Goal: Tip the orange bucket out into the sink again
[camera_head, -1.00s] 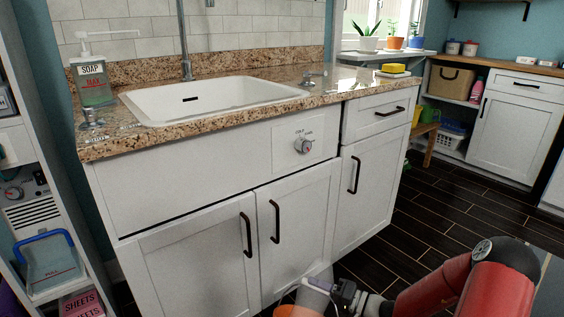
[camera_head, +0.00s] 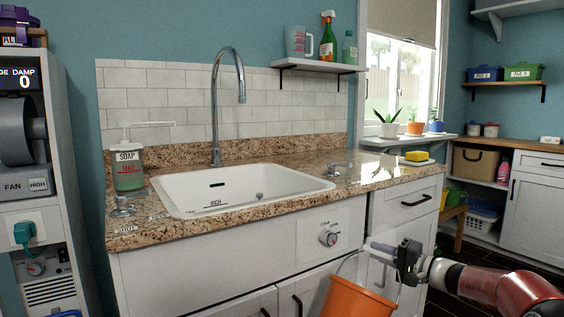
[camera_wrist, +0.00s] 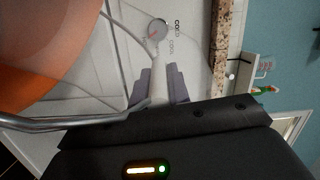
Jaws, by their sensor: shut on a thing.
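The orange bucket (camera_head: 358,299) hangs from its thin wire handle, in front of the white cabinet and below the counter top; its lower part is cut off by the picture edge. My gripper (camera_head: 377,249) is shut on the handle, to the right of the bucket's rim. In the wrist view the bucket (camera_wrist: 45,45) fills the upper left, and the handle runs to my gripper's fingers (camera_wrist: 158,88). I cannot see into the bucket. The white sink (camera_head: 182,207) is set in the granite counter, up and left of the bucket. Its visible inside looks empty.
A tall chrome faucet (camera_head: 215,110) stands behind the sink. A soap bottle (camera_head: 127,168) stands at the left and a yellow sponge (camera_head: 416,156) at the right of the counter (camera_head: 140,236). A dial (camera_head: 328,238) sits on the cabinet front near the bucket.

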